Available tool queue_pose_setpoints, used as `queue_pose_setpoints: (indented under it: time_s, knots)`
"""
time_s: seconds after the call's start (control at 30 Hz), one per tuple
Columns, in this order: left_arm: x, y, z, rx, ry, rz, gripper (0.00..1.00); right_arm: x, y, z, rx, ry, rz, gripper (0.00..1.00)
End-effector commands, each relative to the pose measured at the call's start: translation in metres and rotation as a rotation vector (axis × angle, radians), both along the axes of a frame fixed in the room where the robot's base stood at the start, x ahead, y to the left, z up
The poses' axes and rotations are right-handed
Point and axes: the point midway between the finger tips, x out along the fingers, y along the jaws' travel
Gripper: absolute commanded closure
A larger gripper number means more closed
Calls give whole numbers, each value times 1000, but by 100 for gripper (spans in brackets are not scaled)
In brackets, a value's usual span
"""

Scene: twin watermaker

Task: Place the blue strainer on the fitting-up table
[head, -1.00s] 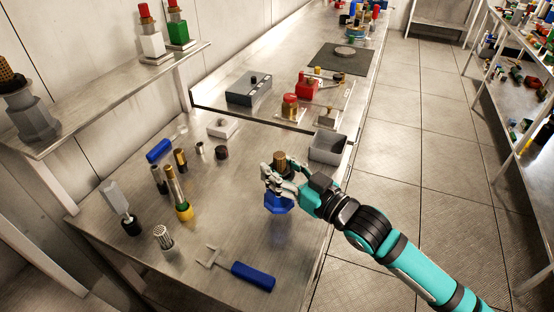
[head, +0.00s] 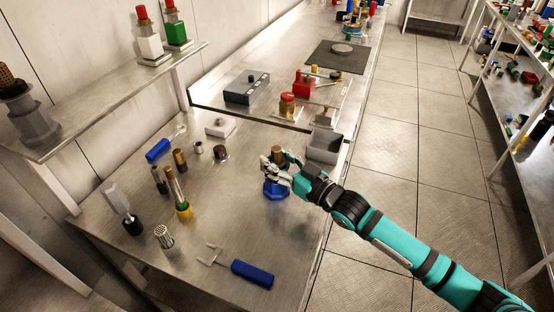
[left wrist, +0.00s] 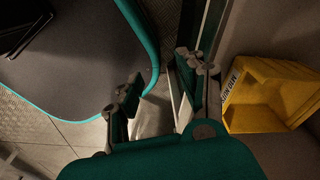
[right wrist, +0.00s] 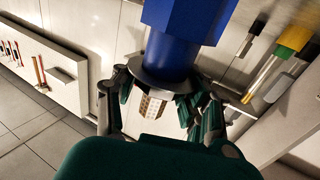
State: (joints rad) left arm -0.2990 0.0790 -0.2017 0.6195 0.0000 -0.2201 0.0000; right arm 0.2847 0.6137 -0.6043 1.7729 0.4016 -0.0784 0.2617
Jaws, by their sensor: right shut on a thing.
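The blue strainer has a blue hexagonal base (head: 274,189) and a bronze mesh top (head: 278,153). My right gripper (head: 275,166) is shut on it and holds it upright over the near metal table (head: 235,217), close to its right edge. I cannot tell if the base touches the tabletop. In the right wrist view the blue body (right wrist: 185,40) points up the picture, and the mesh (right wrist: 152,104) shows between the fingers. My left gripper (left wrist: 158,95) shows only in the left wrist view, open with nothing between its fingers.
A grey open bin (head: 325,148) stands just behind the strainer. A blue-handled fork tool (head: 252,274) lies in front. Several fittings, including a yellow-based tube (head: 182,204), stand to the left. Tabletop between them is clear. A yellow bin (left wrist: 275,95) is near my left gripper.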

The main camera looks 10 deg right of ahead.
Motion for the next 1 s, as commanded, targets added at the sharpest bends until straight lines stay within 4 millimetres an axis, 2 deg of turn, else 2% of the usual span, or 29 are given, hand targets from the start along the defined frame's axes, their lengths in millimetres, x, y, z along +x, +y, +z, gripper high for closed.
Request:
queue_pose_setpoints:
  time_s: [0.13,0.17,0.3,0.67,0.77,1.0]
  knots:
    - [0,0,-2,0,1,0,60,0,0,-1,3,-6,0,100]
    - [0,0,-2,0,1,0,60,0,0,-3,-1,1,0,52]
    - [0,0,-1,0,1,0,60,0,0,-3,-1,1,0,34]
    - [-1,0,0,0,1,1,60,-2,-2,0,-1,1,0,33]
    - [-1,0,-4,0,1,2,60,-13,-9,-3,-2,2,0,33]
    - [-1,1,-13,1,1,3,60,-57,-38,-4,-3,5,0,33]
